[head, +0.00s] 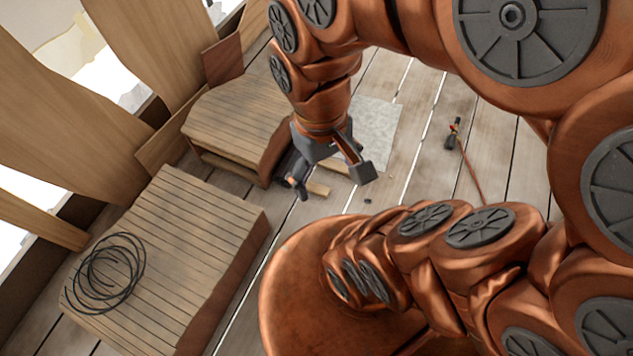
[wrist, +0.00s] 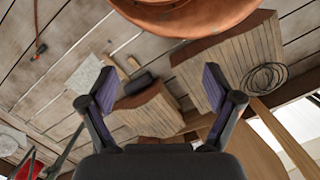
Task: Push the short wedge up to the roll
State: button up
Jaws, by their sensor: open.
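The dark roll (wrist: 140,83) lies on the floor beside a slatted wooden block in the wrist view. Two small pale wooden pieces lie close to it. The shorter one, seemingly the short wedge (wrist: 134,62), has a small gap to the roll as far as I can tell. In the head view a short pale piece (head: 319,189) shows just below my gripper. The roll is hard to tell from my dark finger there. My gripper (head: 328,181) is open and empty above these pieces. In the wrist view its fingers (wrist: 160,89) are spread wide.
Slatted wooden blocks stand at left (head: 165,255) and behind my gripper (head: 235,115). A black wire coil (head: 105,273) lies on the nearer one. A grey sheet (head: 378,130) and a corded tool (head: 452,137) lie on the floor. Plank floor right of my gripper is mostly clear.

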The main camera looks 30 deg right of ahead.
aim_at(318, 189)
jog(key=u, duration=1.25)
jog(key=i, duration=0.4)
jog(key=z, duration=0.9)
